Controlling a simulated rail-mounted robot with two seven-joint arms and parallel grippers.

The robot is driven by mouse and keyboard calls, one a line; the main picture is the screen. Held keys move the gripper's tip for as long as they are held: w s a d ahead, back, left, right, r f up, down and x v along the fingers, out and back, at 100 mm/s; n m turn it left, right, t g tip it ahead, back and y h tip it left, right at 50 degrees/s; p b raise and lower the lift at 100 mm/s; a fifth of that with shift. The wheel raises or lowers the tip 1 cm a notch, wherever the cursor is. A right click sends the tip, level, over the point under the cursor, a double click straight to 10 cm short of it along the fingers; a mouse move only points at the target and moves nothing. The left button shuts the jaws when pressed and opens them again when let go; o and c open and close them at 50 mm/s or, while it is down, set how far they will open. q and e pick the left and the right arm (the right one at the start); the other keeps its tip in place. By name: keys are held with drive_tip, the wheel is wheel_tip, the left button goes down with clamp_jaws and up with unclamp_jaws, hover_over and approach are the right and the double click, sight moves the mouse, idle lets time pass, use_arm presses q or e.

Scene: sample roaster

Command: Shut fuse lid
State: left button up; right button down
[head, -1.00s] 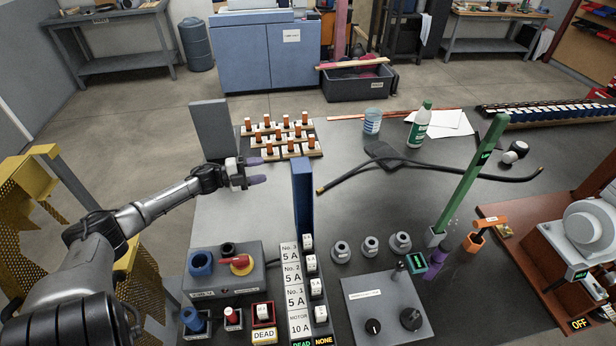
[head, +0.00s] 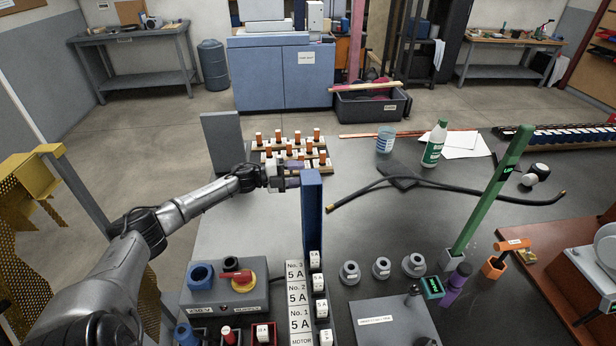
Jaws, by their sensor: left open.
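A blue upright panel (head: 312,215), which looks like the fuse lid, stands on edge at the far end of the fuse strip. The strip's white label plate (head: 298,298) reads No. 3, No. 2 and No. 1, each 5 A, with white fuse holders (head: 319,283) along its right side. My right gripper is out of view.
A grey switch box (head: 232,300) is left of the strip. Grey round knobs (head: 382,267) and a green post (head: 488,190) stand to the right.

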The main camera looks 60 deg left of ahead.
sight(308, 174)
use_arm(q)
drive_tip(key=shift+x, duration=1.65)
drive_tip(key=shift+c, duration=0.3)
clamp_jaws()
drive_tip(key=shift+d, duration=0.1)
